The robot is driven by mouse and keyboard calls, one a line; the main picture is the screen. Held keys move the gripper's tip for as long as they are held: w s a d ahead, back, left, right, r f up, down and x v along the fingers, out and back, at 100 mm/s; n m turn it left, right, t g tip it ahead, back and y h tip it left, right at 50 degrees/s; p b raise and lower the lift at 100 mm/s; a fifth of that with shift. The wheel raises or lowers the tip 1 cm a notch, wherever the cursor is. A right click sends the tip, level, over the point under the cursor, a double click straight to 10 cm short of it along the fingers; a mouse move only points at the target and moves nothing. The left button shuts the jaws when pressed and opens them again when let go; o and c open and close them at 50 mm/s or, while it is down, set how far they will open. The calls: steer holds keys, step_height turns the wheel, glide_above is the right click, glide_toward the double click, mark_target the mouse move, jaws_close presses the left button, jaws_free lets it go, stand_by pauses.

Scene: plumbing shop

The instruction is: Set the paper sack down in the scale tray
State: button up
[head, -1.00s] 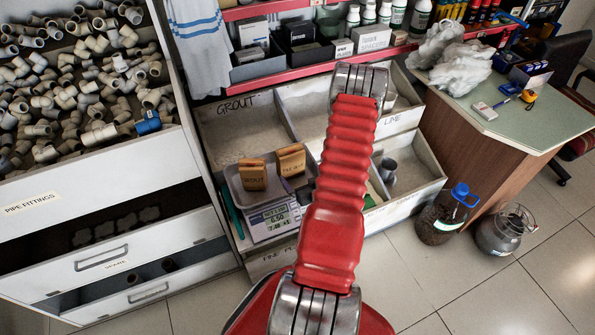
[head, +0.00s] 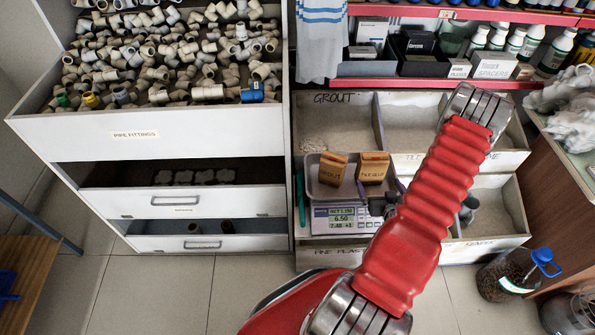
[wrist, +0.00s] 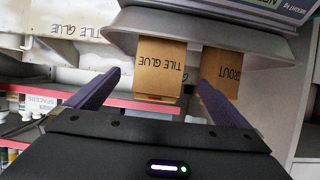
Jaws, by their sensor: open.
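Two tan paper sacks stand upright in the grey scale tray (head: 347,192): one marked GROUT (head: 332,169) on the left, one marked TILE GLUE (head: 373,168) on the right. The scale with its lit display (head: 340,218) is under the tray. My gripper (head: 383,203) is at the tray's right front edge, partly behind my red arm. In the wrist view, which looks upside down, my gripper (wrist: 162,90) has its two fingers wide apart with nothing between them. The TILE GLUE sack (wrist: 161,68) shows beyond the gap, and the GROUT sack (wrist: 221,73) is partly behind one finger.
Pale sand-filled bins (head: 404,165) surround the scale. A pipe-fittings cabinet (head: 190,130) with open drawers stands left. A red-edged shelf (head: 425,84) with boxes and bottles is behind. A jug with a blue cap (head: 508,275) stands on the floor right. The tiled floor in front is clear.

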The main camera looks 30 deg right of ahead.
steer(key=w+r, duration=0.2)
steer(key=w+r+n, duration=0.1)
steer(key=w+r, duration=0.1)
steer(key=w+r+n+g+y, duration=0.1)
steer(key=w+r, duration=0.1)
steer(key=shift+w+a+r, duration=0.2)
steer(key=shift+a+r, duration=0.05)
steer(key=shift+r, duration=0.15)
steer(key=w+a+r+n+g+y, duration=0.1)
steer(key=w+a+r, duration=0.3)
steer(key=r, duration=0.3)
steer(key=w+a+r+n+g, duration=0.1)
steer(key=w+a+r, duration=0.25)
steer(key=r, duration=0.35)
steer(key=s+a+r+g+y, duration=0.1)
steer(key=a+r, duration=1.1)
steer(key=a, duration=0.2)
steer(key=s+a+r+n+g+y, duration=0.1)
steer(key=s+a+r, duration=0.3)
steer(key=s+a, duration=0.4)
steer(key=s+a+r+n+y, duration=0.1)
steer(key=s+a+r+y, duration=0.2)
steer(key=s+a, duration=0.6)
steer(key=a+r, duration=0.2)
steer(key=a, duration=0.2)
steer(key=shift+s+a+g, duration=0.15)
steer(key=shift+a+g, duration=0.2)
steer(key=shift+g, duration=0.05)
steer(key=shift+r, duration=0.1)
